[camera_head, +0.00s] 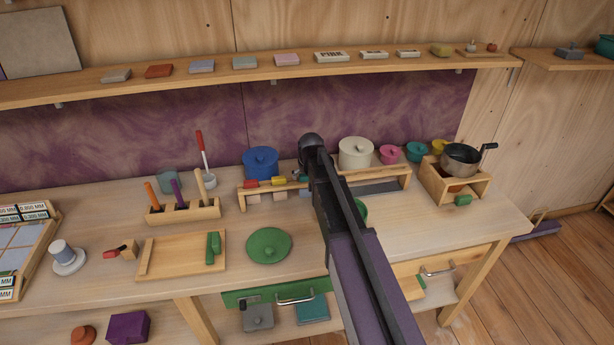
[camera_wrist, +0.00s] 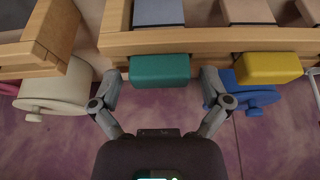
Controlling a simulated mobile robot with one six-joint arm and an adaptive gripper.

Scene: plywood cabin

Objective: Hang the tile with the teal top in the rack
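The tile with the teal top (camera_wrist: 160,70) is at the wooden rack (camera_wrist: 215,40) in the wrist view. Its teal top is on the near side of the rail, and a grey-blue slab lies beyond the rail in line with it. In the head view the teal top (camera_head: 299,178) shows just left of my arm. My gripper (camera_wrist: 160,78) is open, with one finger on each side of the teal top and a gap on both sides. A yellow-topped tile (camera_wrist: 267,66) hangs beside it. A red-topped tile (camera_head: 250,184) is at the rack's left end.
A green lid (camera_head: 269,245) lies in front. A tool block (camera_head: 183,211) stands left. The long shelf (camera_head: 220,77) runs above. My arm hides part of the bench.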

